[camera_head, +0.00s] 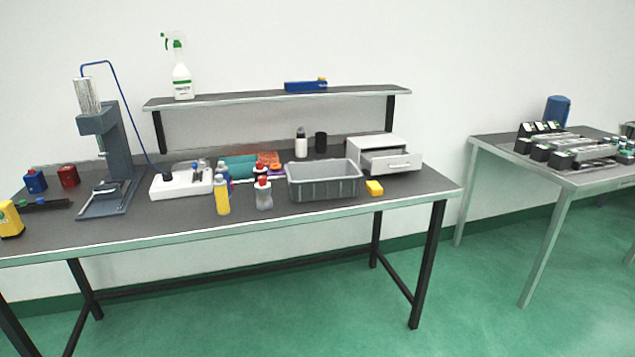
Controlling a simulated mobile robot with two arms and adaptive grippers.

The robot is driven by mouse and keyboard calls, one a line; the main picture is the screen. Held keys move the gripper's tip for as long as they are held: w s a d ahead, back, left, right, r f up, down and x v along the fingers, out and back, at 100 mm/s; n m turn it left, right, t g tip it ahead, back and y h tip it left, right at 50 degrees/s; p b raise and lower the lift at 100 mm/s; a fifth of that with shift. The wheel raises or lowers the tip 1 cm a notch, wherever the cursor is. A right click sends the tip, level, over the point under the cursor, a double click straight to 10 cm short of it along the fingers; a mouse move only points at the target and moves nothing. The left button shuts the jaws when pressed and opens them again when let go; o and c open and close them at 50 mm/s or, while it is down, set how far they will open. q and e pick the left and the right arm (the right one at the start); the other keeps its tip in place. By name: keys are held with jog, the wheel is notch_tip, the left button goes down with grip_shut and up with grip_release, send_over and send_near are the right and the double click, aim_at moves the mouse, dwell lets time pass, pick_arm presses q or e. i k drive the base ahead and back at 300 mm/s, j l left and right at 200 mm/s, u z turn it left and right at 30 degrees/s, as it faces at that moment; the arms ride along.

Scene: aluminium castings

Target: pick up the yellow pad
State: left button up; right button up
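A small yellow pad (374,188), block-shaped, lies on the dark top of the workbench (330,207). It sits near the front edge, just right of the grey bin and in front of the drawer box. Nothing covers it. Neither of my grippers shows in the head view.
A grey bin (323,190) stands left of the pad, and a white box with an open drawer (390,162) stands behind it. A yellow bottle (222,198) and a clear bottle (263,195) stand further left. A second table (560,176) is at right; green floor between is clear.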

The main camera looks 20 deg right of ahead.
aim_at(374, 189)
jog(key=i+l+u, duration=0.1)
jog(key=i+l, duration=0.2)
jog(key=i+l+u, duration=0.1)
jog(key=i+l, duration=0.15)
jog(key=l, duration=0.2)
jog(key=i+l+u, duration=0.1)
jog(key=i+l, duration=0.2)
jog(key=k+l, duration=0.05)
jog(key=l, duration=0.05)
